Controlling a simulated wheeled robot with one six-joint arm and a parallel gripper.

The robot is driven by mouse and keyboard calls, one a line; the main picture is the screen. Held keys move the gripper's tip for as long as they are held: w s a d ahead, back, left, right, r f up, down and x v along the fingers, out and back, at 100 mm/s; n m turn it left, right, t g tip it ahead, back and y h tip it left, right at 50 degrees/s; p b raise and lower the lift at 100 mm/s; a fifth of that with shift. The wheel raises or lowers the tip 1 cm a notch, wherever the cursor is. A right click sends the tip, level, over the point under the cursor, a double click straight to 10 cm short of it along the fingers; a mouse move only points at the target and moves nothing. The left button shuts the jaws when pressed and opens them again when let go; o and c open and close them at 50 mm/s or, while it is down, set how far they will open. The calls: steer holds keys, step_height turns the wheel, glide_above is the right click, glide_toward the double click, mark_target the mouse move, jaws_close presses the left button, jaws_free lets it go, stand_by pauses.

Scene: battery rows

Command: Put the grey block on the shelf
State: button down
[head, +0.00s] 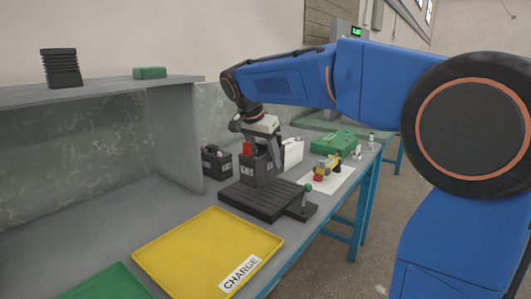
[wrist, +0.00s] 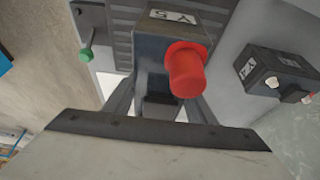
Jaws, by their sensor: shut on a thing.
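A dark grey block (head: 257,168) with a red cap and a white label stands upright at the back of a ridged black plate on the bench. In the wrist view the grey block (wrist: 160,45) shows its red cap (wrist: 186,70) close to the camera. My gripper (head: 265,145) points down and is shut on this block, with a finger on either side in the wrist view (wrist: 163,108). I cannot tell whether its base touches the plate. The grey shelf (head: 105,93) is raised at the left, along the wall.
A black ribbed stack (head: 61,68) and a green box (head: 150,73) stand on the shelf, with bare room between. A smaller dark battery (head: 216,162) is left of the held block. The ridged plate (head: 262,200), yellow tray (head: 205,250) and green case (head: 333,142) are on the bench.

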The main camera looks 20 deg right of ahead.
steer(key=shift+f, duration=1.9)
steer(key=shift+f, duration=0.1)
steer(key=c, duration=0.8)
jaws_free()
